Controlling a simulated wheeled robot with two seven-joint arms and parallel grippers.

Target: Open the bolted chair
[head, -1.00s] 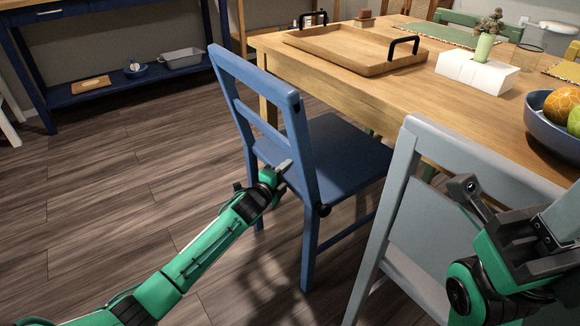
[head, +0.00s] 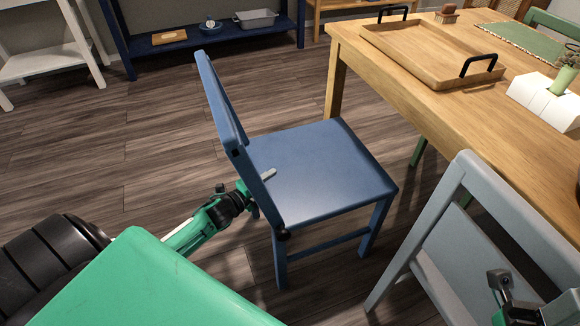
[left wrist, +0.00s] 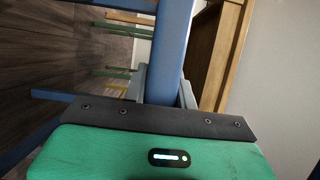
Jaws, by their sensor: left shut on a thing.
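The blue chair (head: 315,170) stands upright on the floor, its whole seat in view and clear of the wooden table (head: 450,110). My left gripper (head: 262,177) is shut on the chair's backrest, with a fingertip showing past the backrest above the seat. In the left wrist view a blue bar of the chair (left wrist: 172,50) sits between the two fingers. My right gripper (head: 505,290) is at the lower right in front of the grey chair (head: 470,230), partly cut off, and its opening is unclear.
The table holds a wooden tray (head: 425,60) and a white block with a plant (head: 545,98). A dark blue shelf (head: 180,45) and a white shelf (head: 45,65) stand at the back. Wooden floor is free left of the blue chair.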

